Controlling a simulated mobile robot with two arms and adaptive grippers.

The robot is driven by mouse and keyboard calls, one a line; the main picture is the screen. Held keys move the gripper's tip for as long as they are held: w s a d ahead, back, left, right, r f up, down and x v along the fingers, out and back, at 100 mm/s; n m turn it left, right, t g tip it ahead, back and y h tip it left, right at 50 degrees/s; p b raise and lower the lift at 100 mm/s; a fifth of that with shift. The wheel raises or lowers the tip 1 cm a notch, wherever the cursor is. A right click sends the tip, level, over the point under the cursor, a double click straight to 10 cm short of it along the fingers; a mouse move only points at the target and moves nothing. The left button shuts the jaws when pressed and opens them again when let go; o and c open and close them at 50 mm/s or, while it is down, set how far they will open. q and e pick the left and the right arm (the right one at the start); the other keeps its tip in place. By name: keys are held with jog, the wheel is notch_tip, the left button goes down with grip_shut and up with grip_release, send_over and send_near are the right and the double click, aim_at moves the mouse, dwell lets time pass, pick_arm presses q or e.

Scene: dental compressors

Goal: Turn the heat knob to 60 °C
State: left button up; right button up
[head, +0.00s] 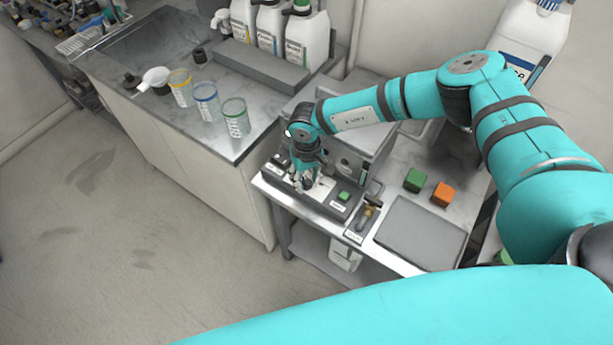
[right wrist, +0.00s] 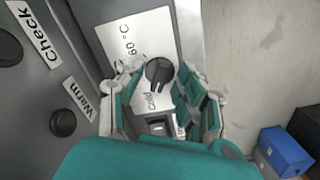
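The heat knob (right wrist: 159,73) is a small black dial on a pale plate (right wrist: 138,38) in the right wrist view. The plate reads "60 °C" at its upper end and "Cold" at its lower end. My right gripper (right wrist: 158,85) is open, with one finger on each side of the knob and visible gaps to it. I cannot tell exactly where the knob's pointer stands. In the head view my right gripper (head: 308,182) is down at the front panel of the grey device, and it hides the knob. My left gripper is not in view.
Black "Check" (right wrist: 8,48) and "Warm" (right wrist: 63,123) knobs sit beside the plate. A small switch (right wrist: 158,126) lies below the knob. A green button (head: 344,196), a grey tray (head: 420,232), and green (head: 414,180) and orange (head: 443,194) cubes are to the right.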

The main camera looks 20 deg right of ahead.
jog(key=c, duration=0.7)
grip_shut()
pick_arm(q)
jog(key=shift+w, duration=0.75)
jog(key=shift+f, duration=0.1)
